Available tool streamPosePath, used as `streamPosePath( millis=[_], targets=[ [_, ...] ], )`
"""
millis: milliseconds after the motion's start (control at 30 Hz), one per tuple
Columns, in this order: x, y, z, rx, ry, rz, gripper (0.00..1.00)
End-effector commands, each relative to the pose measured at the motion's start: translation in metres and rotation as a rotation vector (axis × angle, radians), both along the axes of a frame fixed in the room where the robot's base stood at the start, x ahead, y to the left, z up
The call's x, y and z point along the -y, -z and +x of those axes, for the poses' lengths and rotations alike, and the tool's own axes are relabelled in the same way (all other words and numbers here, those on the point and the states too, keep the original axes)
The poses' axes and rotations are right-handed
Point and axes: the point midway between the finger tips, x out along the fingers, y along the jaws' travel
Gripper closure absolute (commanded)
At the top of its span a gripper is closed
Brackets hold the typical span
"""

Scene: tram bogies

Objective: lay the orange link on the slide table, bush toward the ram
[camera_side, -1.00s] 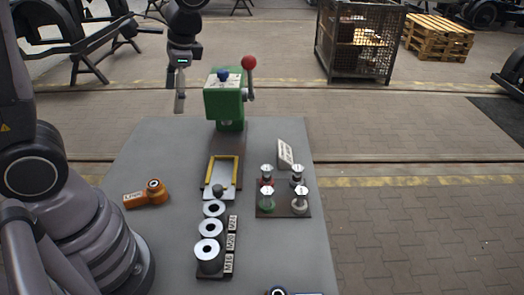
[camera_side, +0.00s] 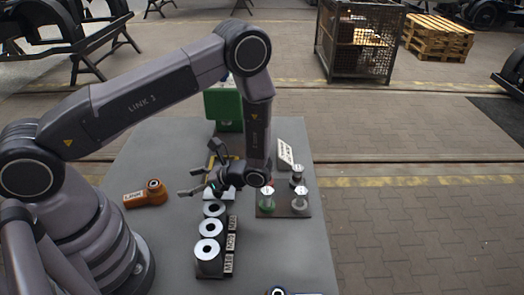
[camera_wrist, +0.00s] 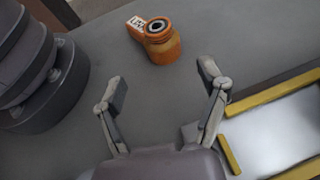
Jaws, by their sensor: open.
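The orange link (camera_side: 146,194) lies on the grey table, left of the slide table. Its round bush end, with a dark ring, is at the right and a white label is on its left part. In the wrist view the link (camera_wrist: 163,46) lies beyond my open fingertips, apart from them. My gripper (camera_side: 188,184) is open and empty, to the right of the link in the side view; it also shows in the wrist view (camera_wrist: 162,82). The slide table (camera_wrist: 268,136), a pale plate with yellow rails, is at the right of the wrist view. My arm mostly hides it in the side view.
The green press (camera_side: 224,106) stands behind, partly covered by my arm. A row of steel rings (camera_side: 209,250) with labels stands in front of the slide table. A board with several bolts (camera_side: 284,211) is at the right. Grey table around the link is clear.

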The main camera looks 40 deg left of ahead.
Motion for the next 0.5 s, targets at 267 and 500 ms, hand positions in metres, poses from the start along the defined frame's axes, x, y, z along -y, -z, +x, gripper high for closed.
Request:
streamPosePath(
  millis=[267,500],
  targets=[
    [-0.038,0.018,-0.026,-0.002,-0.003,0.001,0.27],
    [-0.054,0.026,-0.037,-0.003,-0.004,-0.001,0.27]
  ],
)
